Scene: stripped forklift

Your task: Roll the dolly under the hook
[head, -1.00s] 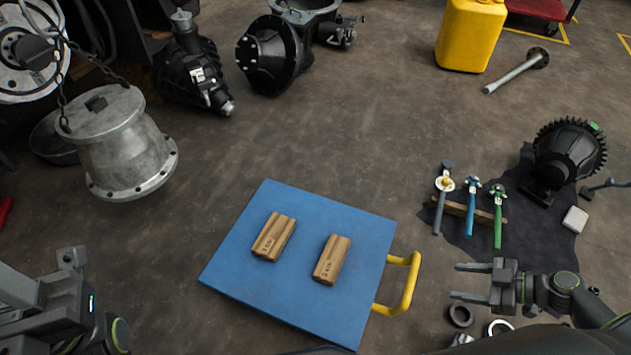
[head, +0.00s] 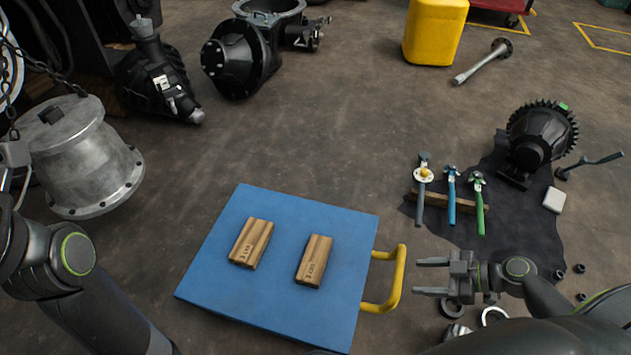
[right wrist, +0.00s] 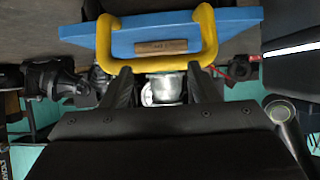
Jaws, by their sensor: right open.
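The blue dolly (head: 280,225) lies flat on the floor with two wooden blocks, left (head: 251,243) and right (head: 314,261), on its deck. Its yellow handle (head: 399,280) sticks out on the right side. My right gripper (head: 418,277) is open and empty, fingertips just right of the handle, with a small gap. In the right wrist view the handle (right wrist: 158,62) stands ahead of the open fingers (right wrist: 158,88). A grey metal housing (head: 75,155) hangs on chains at the left; I cannot make out a hook. My left gripper (head: 10,160) is partly cut off at the left edge.
A dark mat (head: 520,225) with several tools and a black gear unit (head: 540,140) lies at right. Rings and nuts lie near my right gripper. Black machine parts (head: 240,60) and a yellow canister (head: 433,32) stand at the back. The floor between housing and dolly is clear.

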